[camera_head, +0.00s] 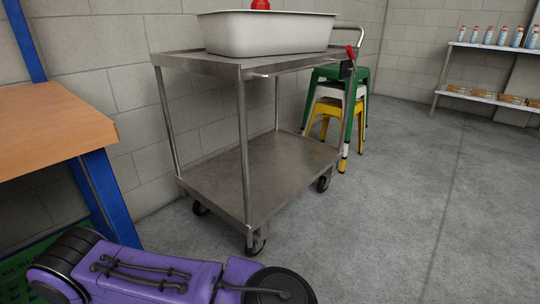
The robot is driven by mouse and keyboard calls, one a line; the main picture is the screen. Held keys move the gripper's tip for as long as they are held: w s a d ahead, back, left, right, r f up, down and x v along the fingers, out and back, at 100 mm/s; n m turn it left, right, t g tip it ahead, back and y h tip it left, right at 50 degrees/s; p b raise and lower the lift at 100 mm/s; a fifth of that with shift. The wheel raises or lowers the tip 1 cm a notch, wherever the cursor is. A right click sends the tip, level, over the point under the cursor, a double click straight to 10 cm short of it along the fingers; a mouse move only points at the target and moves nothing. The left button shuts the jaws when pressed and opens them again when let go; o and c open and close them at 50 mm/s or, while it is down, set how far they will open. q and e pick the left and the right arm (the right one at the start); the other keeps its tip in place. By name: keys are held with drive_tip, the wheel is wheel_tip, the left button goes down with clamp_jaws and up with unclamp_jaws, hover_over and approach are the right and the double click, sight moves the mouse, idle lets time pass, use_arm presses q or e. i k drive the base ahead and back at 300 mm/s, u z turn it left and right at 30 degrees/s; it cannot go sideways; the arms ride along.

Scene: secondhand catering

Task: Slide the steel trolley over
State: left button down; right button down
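The steel trolley (240,171) stands upright on the grey floor beside the block wall. It has a top shelf, a bare lower shelf, black castors and a push handle (351,34) at its far right end. A deep, pale metal basin (268,36) sits on the top shelf, with a red object (260,4) showing above its rim, partly cut off by the frame. My purple arm lies across the lower left, short of the trolley. Neither of my grippers is in view.
A wooden bench (45,125) with blue legs is at the left. Stacked green, white and yellow stools (345,105) stand behind the trolley's far end. The floor (420,210) right of the trolley is clear.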

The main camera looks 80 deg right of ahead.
sight(246, 184)
drive_tip(key=z, duration=1.35)
drive_tip(key=i, duration=1)
